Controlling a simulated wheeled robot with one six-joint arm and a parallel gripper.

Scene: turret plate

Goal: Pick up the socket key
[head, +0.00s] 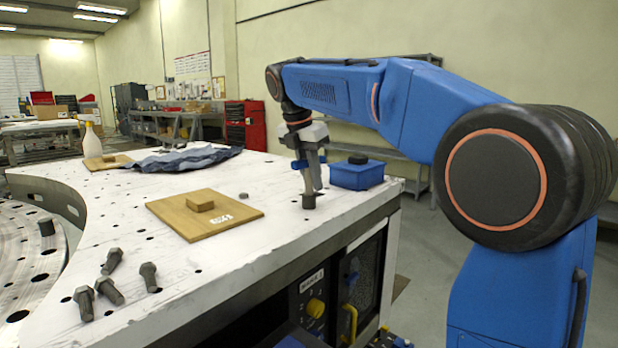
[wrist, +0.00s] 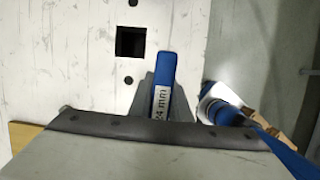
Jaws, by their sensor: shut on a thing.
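My gripper (head: 312,172) points down over the right end of the white plate. It is shut on the socket key, whose blue handle (wrist: 165,72) shows between the jaws in the wrist view with a "24 mm" label. In the head view only a little blue of the key (head: 299,164) shows beside the jaws. A short dark grey cylinder (head: 309,201) is right below the gripper at the plate; I cannot tell whether it is the key's lower end or a separate piece. The jaws hide much of the key.
A blue box (head: 357,175) with a black piece on top stands just right of my gripper. A wooden board (head: 222,220) with a small block lies to the left. Several bolts (head: 111,260) lie at the front left. A blue cloth (head: 185,159) and a spray bottle (head: 91,140) are farther back.

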